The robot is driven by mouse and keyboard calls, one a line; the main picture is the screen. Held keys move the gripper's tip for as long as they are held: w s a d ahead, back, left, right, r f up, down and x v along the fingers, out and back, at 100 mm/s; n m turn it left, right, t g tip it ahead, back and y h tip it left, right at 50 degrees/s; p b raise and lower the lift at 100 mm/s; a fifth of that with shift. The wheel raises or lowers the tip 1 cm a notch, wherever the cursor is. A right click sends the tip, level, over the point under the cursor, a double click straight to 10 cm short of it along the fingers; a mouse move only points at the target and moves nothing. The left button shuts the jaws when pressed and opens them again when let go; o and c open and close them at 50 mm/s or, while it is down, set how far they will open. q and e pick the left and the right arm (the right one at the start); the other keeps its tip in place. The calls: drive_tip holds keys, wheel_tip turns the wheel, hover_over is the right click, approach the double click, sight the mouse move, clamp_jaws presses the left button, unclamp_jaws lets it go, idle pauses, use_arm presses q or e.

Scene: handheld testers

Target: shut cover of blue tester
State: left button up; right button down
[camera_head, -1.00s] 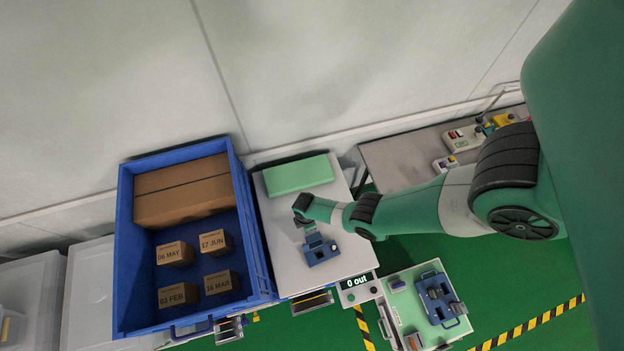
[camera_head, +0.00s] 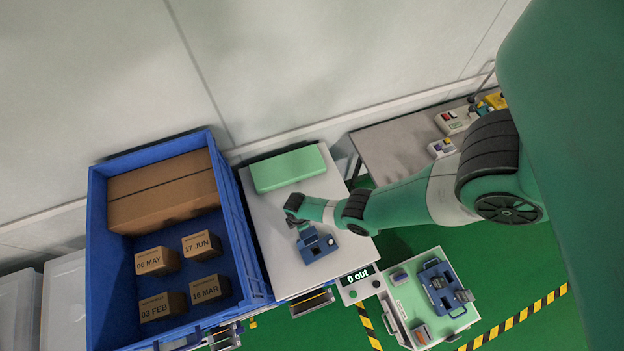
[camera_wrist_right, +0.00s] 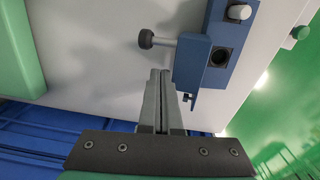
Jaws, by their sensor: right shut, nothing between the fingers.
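The blue tester (camera_head: 320,246) lies on the white tabletop. A raised blue part, perhaps its cover, stands at its upper left end; I cannot tell exactly how far open it is. In the right wrist view, the tester (camera_wrist_right: 222,62) is at the upper right, with a round dark socket and a light button. A black-knobbed pin sticks out from it to the left. My right gripper (camera_wrist_right: 160,75) is shut and empty, its tips just left of the tester's blue edge, with no clear contact. In the head view, the right gripper (camera_head: 292,222) is by the tester's upper left end, partly hidden by its wrist. My left gripper is not in view.
A green box (camera_head: 288,169) lies at the back of the tabletop (camera_head: 262,218). A blue crate (camera_head: 237,222) with cartons stands at left. A "0 out" display (camera_head: 357,276) and a green tray (camera_head: 401,307) with another blue device are at lower right.

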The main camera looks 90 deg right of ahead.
drive_tip(key=shift+s+a+r+p, duration=0.35)
drive_tip(key=shift+a+r+p, duration=0.3)
drive_tip(key=shift+p, duration=0.25)
drive_tip(key=shift+s+a+r+p, duration=0.25)
drive_tip(key=shift+a+r+p, duration=0.15)
drive_tip(key=shift+p, duration=0.25)
drive_tip(key=shift+s+r, duration=0.1)
